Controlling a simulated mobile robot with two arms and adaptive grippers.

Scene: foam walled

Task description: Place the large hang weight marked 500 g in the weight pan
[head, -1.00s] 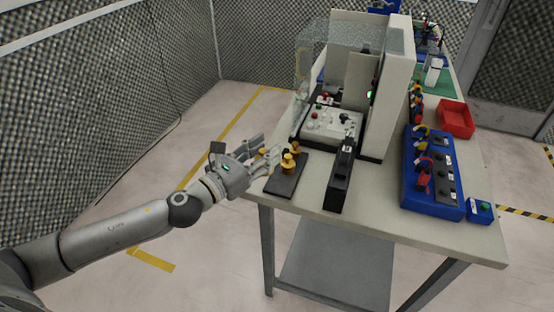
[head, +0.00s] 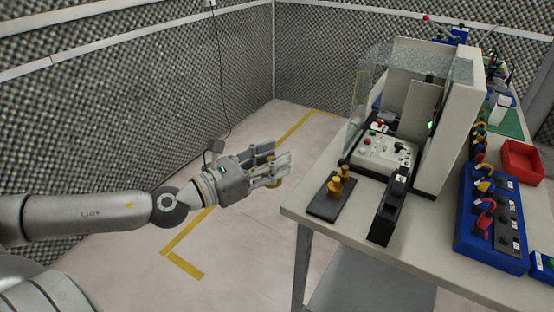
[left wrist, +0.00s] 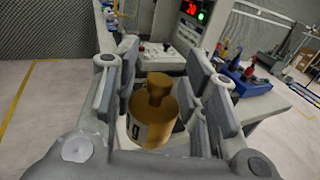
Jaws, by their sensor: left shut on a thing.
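My left gripper (head: 277,167) is shut on a brass hang weight (head: 274,183), off the left edge of the table with the floor behind it. In the left wrist view the weight (left wrist: 152,112) sits upright between the fingers, its knob up. It has a dark marking with a "g", but the full number cannot be read. Two other brass weights (head: 335,187) stand on a dark tray (head: 322,208) near the table's left edge, apart from the gripper. I cannot pick out the weight pan for certain. My right gripper is not in view.
The table (head: 425,250) carries a tall machine (head: 448,125) with a clear guard (head: 375,75) and control panel (head: 385,150), a black upright device (head: 388,212), a blue switch box (head: 490,235) and a red bin (head: 522,160). Open floor lies left of the table.

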